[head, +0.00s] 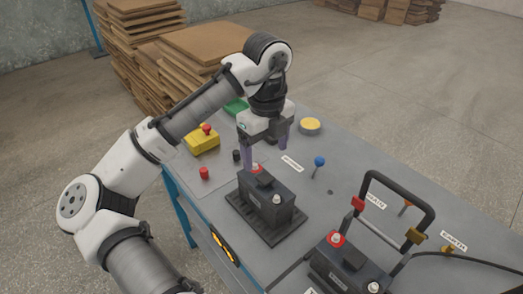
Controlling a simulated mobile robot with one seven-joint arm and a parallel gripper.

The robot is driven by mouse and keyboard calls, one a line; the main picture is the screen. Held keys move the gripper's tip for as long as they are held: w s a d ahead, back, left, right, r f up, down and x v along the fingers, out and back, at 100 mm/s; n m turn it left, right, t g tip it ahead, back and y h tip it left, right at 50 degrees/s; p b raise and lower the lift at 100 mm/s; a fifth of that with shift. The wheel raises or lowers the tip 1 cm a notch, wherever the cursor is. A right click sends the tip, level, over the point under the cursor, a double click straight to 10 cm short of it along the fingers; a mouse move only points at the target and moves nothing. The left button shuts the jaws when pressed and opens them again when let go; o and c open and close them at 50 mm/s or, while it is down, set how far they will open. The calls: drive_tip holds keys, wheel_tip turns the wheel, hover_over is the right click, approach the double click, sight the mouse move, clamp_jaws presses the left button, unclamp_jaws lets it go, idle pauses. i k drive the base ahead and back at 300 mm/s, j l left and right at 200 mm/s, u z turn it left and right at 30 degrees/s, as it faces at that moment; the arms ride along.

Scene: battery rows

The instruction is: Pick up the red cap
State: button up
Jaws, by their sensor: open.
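A small red cap (204,173) stands on the grey table near its left edge. My gripper (266,158) points down with its two purple fingers apart, to the right of the cap and over the back of a black battery (268,205). Nothing shows between the fingers. The battery has a red-ringed terminal (255,168) close to the left fingertip; I cannot tell whether they touch. A small black cap (236,156) stands between the red cap and my gripper.
A yellow box with a red button (202,142) sits behind the red cap. A second battery (347,265), a black handle frame (400,183), a blue-knobbed pin (319,163) and a yellow disc (310,126) occupy the table (335,190). Wooden boards are stacked behind.

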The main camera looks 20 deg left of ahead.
sight(204, 172)
drive_tip(key=j+u, duration=0.2)
drive_tip(key=u, duration=0.15)
drive_tip(key=j+u, duration=0.15)
drive_tip(key=u, duration=0.2)
drive_tip(key=i, duration=0.05)
